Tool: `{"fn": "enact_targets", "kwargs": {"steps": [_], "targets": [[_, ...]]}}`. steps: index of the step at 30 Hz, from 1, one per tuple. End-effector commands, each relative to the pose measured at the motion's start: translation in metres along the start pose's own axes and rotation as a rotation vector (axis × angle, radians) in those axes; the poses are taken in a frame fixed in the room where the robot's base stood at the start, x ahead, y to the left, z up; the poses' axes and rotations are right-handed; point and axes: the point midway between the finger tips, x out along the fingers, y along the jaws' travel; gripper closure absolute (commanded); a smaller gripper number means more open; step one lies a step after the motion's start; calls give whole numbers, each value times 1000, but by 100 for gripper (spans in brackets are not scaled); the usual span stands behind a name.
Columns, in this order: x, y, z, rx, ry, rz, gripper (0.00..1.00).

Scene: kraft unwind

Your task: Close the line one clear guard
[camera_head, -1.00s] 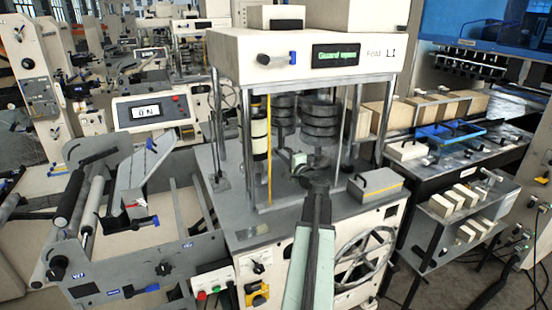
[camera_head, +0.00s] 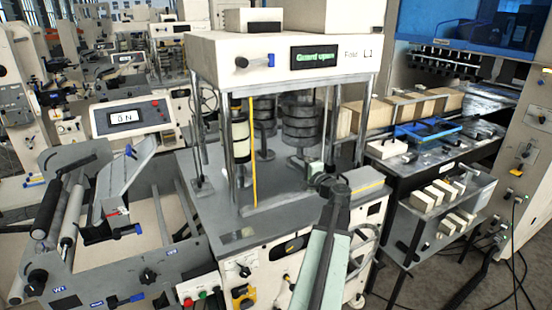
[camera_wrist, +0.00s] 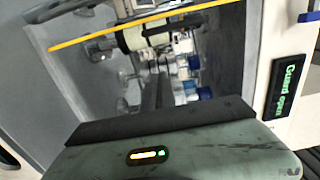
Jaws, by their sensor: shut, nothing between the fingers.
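The line one machine (camera_head: 275,50) stands in the middle of the head view, with a lit green display (camera_head: 313,57) that reads "Guard open". A yellow upright strip (camera_head: 253,150) stands at the left of its front opening; it also crosses the top of the wrist view (camera_wrist: 145,26). The clear guard's panel is too faint to make out, and I cannot tell whether the strip is its edge. My gripper (camera_head: 326,182) is shut and empty, in front of the right part of the opening, right of the strip and apart from it.
Steel posts (camera_head: 360,120) frame the opening, with stacked dark rollers (camera_head: 302,120) inside. A cream block (camera_head: 365,184) sits at the deck's right. A roll stand (camera_head: 65,220) is at left. A shelf with cream blocks (camera_head: 437,195) is at right.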

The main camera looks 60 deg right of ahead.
Motion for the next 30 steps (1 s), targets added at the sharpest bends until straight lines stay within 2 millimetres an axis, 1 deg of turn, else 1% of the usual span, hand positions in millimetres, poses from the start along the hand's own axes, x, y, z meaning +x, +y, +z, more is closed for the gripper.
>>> {"fn": "enact_targets", "kwargs": {"steps": [2, 5, 12, 16, 18, 21, 25, 30], "targets": [[7, 0, 1, 0, -2, 0, 100], [23, 0, 1, 0, -4, 0, 100], [77, 0, 1, 0, -4, 0, 100], [104, 0, 2, 0, -4, 0, 100], [102, 0, 18, 0, -4, 0, 100], [105, 0, 32, 0, -4, 0, 100], [108, 0, 40, 0, -2, 0, 100], [109, 0, 43, 0, -3, 0, 100]]}}
